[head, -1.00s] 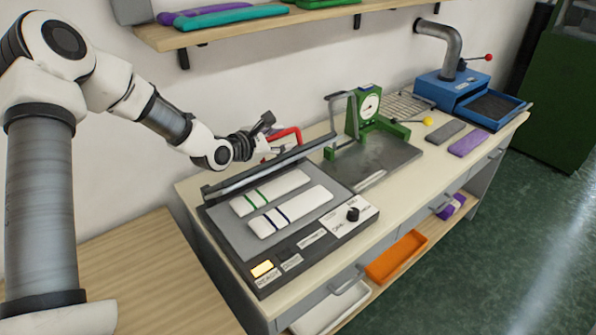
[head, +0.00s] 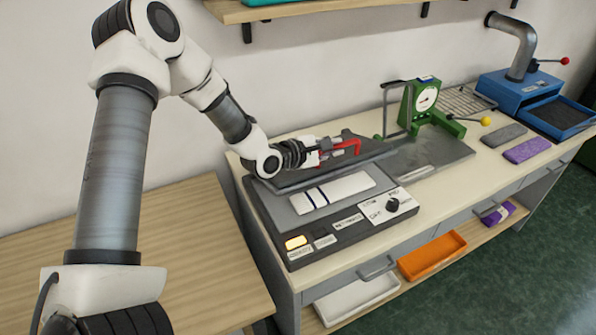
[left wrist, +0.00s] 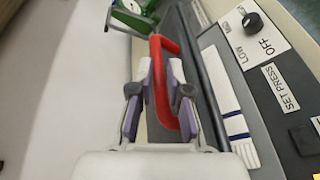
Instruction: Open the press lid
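The press (head: 270,222) stands at the near end of the bench. Its dark grey lid (head: 375,153) is partway open, tilted over the back of the bed. A white strip with blue stripes (head: 338,190) lies on the bed in front of it. The lid's red handle (head: 352,146) also shows in the left wrist view (left wrist: 160,90). My left gripper (head: 322,148) is at the handle. In the left wrist view its fingers (left wrist: 161,75) stand close on both sides of one bar of the handle and appear closed on it. My right gripper is not in view.
A green dial gauge (head: 427,98) stands on a grey plate right of the press. A blue box with a pipe (head: 505,92) and two pads (head: 527,150) are farther right. A shelf (head: 300,10) hangs above. Orange (head: 432,255) and white (head: 355,298) trays sit below.

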